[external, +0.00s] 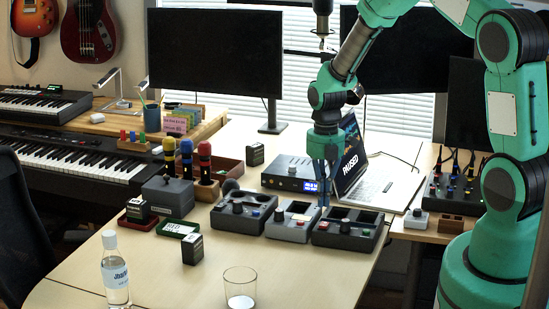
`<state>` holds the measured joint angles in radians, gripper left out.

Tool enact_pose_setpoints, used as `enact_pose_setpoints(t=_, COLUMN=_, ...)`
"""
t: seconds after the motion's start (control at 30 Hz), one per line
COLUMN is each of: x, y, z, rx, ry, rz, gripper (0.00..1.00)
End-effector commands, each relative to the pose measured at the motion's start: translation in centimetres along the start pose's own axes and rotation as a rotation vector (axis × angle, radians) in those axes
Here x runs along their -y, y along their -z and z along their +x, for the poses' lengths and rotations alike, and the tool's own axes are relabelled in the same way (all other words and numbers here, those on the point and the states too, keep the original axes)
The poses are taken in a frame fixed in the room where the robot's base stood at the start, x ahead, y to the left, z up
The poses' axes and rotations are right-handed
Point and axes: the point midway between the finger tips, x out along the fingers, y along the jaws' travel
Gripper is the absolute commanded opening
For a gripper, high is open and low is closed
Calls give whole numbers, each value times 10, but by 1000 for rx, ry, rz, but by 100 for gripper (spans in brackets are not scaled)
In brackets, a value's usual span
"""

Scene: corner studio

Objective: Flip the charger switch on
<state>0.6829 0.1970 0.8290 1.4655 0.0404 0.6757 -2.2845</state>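A row of three low devices stands on the desk: a dark one with a knob (243,222) on the left, a lighter grey one (288,231) in the middle, and a dark one with recessed bays (345,238) on the right. I cannot read a label that tells which is the charger, and its switch is too small to make out. My gripper (322,201) points down at the gap between the middle and right devices, close above or in front of them. Its fingers look narrow and close together; whether they are shut or touch anything is unclear.
An amplifier-like box (296,173) and an open laptop (374,185) stand behind the row. Microphones (205,163) and a grey box (168,197) are left. A small black block (192,250), a bottle (115,270) and a glass (240,287) stand in front. The front desk is mostly clear.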

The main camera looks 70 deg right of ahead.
Motion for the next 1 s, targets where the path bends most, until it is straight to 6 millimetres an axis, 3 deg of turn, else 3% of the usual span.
enact_pose_setpoints(t=0.2, x=-1, y=-1, z=-43, rx=3, ry=-4, rz=0, gripper=0)
enact_pose_setpoints(t=0.43, x=0, y=-1, z=-74, rx=2, ry=-2, rz=0, gripper=0)
enact_pose_setpoints(t=0.63, x=0, y=0, z=-85, rx=1, ry=-2, rz=0, gripper=0)
enact_pose_setpoints(t=1.0, x=0, y=0, z=-87, rx=1, ry=-2, rz=0, gripper=0)
